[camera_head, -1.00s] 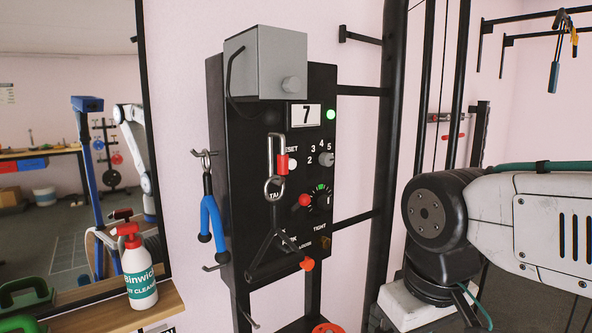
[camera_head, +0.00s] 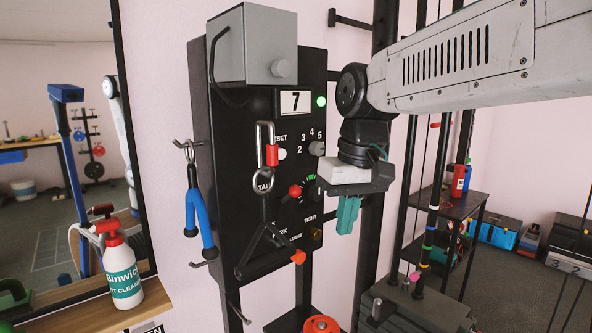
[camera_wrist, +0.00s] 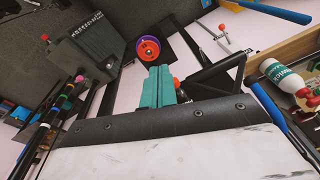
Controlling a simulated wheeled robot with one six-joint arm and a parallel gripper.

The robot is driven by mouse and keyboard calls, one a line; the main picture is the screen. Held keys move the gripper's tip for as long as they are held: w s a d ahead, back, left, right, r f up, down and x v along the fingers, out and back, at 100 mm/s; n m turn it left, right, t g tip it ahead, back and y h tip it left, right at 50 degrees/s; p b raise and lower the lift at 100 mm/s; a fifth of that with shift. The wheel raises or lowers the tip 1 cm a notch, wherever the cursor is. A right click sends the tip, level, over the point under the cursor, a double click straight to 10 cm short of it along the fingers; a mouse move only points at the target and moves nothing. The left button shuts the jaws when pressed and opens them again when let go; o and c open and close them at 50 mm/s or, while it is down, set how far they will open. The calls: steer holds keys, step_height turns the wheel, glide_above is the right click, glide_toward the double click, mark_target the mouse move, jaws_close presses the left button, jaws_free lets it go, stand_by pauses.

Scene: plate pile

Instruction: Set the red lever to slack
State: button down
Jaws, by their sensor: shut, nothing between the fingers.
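The black panel (camera_head: 236,130) stands upright in the head view. A red ball-ended lever (camera_head: 295,191) sits on its face, beside a small dial with green marks. A partly covered label beginning "TAU" lies to its left. An orange knob (camera_head: 298,257) sits lower, near the words LOOSE and TIGHT; I cannot read "slack" anywhere. My gripper (camera_head: 347,214) hangs pointing down, right of the panel and apart from the red lever. Its teal fingers are shut and empty. They also show in the wrist view (camera_wrist: 158,88), where I cannot make out the red lever clearly.
A carabiner (camera_head: 266,135) and black strap hang over the panel front. A blue-handled grip (camera_head: 199,220) hangs at its left side. A grey box (camera_head: 253,45) tops the panel. A spray bottle (camera_head: 121,268) stands on a wooden shelf. Black rack posts stand behind my arm.

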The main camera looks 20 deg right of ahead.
steer(key=w+r+n+t+y, duration=0.1)
steer(key=w+r+n, duration=0.1)
steer(key=w+r, duration=1.2)
steer(key=shift+a+n+t, duration=0.15)
steer(key=shift+n+t, duration=0.15)
steer(key=shift+f, duration=0.15)
glide_above(288, 196)
steer(key=d, duration=0.2)
steer(key=f, duration=0.9)
steer(key=shift+s+a+f, duration=0.2)
steer(key=shift+s, duration=0.2)
steer(key=shift+s+d, duration=0.1)
steer(key=shift+s+y, duration=0.1)
steer(key=shift+y, duration=0.2)
steer(key=shift+s+f+t, duration=0.1)
steer(key=shift+t, duration=0.2)
